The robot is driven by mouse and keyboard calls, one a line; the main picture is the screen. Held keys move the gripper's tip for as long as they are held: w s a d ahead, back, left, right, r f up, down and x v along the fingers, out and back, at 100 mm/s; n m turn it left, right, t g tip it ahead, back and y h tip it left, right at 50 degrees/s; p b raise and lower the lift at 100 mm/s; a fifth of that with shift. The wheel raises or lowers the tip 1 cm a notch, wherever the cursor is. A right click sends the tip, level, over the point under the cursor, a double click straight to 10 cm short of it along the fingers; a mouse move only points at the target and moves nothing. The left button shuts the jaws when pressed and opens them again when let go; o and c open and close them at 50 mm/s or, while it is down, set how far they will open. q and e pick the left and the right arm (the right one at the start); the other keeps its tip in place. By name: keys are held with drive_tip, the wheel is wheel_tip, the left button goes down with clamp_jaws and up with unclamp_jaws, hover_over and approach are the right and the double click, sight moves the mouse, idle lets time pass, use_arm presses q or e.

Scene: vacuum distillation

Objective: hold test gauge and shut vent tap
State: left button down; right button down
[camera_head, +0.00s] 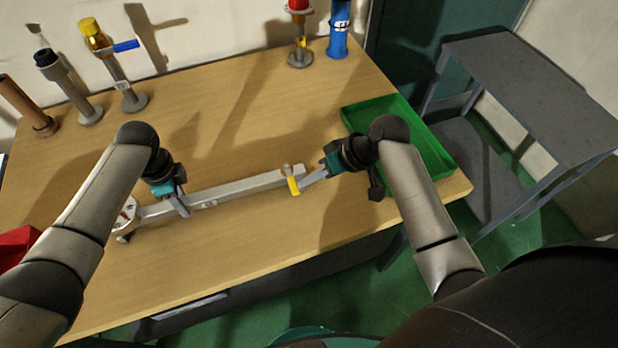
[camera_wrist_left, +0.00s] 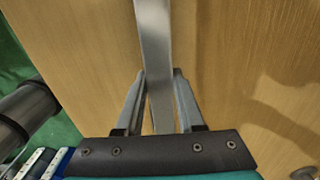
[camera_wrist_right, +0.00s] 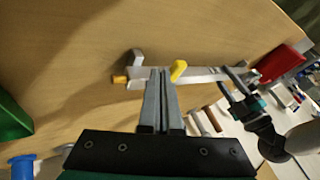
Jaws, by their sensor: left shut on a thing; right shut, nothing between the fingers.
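The test gauge is a long grey bar (camera_head: 245,187) with a round white dial (camera_head: 124,216) at its left end, lying low over the table. My left gripper (camera_head: 182,207) is shut on the bar near the dial; the left wrist view shows the bar (camera_wrist_left: 154,40) between the fingers (camera_wrist_left: 161,78). At the bar's right end is the vent tap with a yellow lever (camera_head: 293,186), set across the bar. My right gripper (camera_head: 304,185) is shut and empty, its tips right beside the yellow lever (camera_wrist_right: 178,70). I cannot tell whether they touch it.
A green tray (camera_head: 435,152) lies at the table's right. Upright fittings stand at the back, including a yellow-topped one with a blue lever (camera_head: 125,45), a red-topped one (camera_head: 299,40) and a blue cylinder (camera_head: 338,35). A red object (camera_head: 15,245) is at the left edge.

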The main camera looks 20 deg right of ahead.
drive_tip(key=shift+w+d, duration=0.3)
drive_tip(key=shift+d, duration=0.1)
use_arm(q)
drive_tip(key=shift+d, duration=0.1)
use_arm(e)
drive_tip(key=shift+d, duration=0.3)
drive_tip(key=d+f+v, duration=0.1)
drive_tip(key=d+v, duration=0.1)
drive_tip(key=v, duration=0.9)
drive_tip(key=shift+s+d, duration=0.2)
drive_tip(key=shift+s, duration=0.1)
drive_tip(key=shift+r, duration=0.1)
use_arm(q)
drive_tip(key=shift+c, duration=2.2)
unclamp_jaws()
drive_tip(key=shift+r, duration=0.15)
wheel_tip(320, 180, up, 12)
